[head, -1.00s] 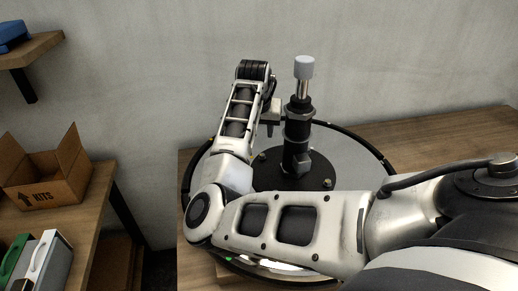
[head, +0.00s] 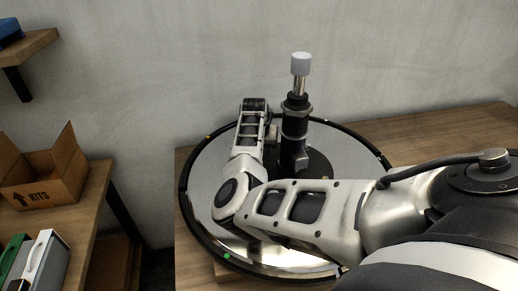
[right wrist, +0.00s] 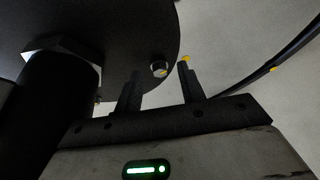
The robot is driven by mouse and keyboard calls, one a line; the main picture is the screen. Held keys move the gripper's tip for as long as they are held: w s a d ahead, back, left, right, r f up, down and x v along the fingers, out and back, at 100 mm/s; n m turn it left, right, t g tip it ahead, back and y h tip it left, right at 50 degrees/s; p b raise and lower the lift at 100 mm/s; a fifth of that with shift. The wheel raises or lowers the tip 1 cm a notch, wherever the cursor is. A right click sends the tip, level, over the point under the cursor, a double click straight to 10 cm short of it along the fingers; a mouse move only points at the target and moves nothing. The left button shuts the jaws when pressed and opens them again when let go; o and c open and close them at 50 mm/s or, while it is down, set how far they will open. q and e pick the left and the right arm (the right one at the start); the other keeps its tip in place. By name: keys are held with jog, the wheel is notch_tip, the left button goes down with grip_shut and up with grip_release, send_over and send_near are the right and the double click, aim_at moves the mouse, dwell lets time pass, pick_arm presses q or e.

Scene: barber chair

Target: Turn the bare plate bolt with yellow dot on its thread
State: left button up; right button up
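In the right wrist view, a bolt with a round, shiny head (right wrist: 159,69) stands at the edge of the black plate (right wrist: 115,75). My right gripper (right wrist: 160,72) is open, with one finger on each side of the bolt in this picture; I cannot tell whether either touches it. A yellow spot (right wrist: 184,58) shows at the tip of the right-hand finger; I cannot tell what it belongs to. In the head view, my right forearm hides the gripper and part of the plate (head: 318,162). My left gripper is not in view.
A black column with a grey cap (head: 300,63) rises from the plate, close beside my wrist. A ring (head: 187,215) with coloured dots surrounds the shiny disc (head: 215,165). A cardboard box (head: 45,180) stands on the left shelf.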

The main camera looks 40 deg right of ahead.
grip_shut()
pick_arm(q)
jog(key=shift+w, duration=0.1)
pick_arm(e)
jog(key=shift+m, duration=0.3)
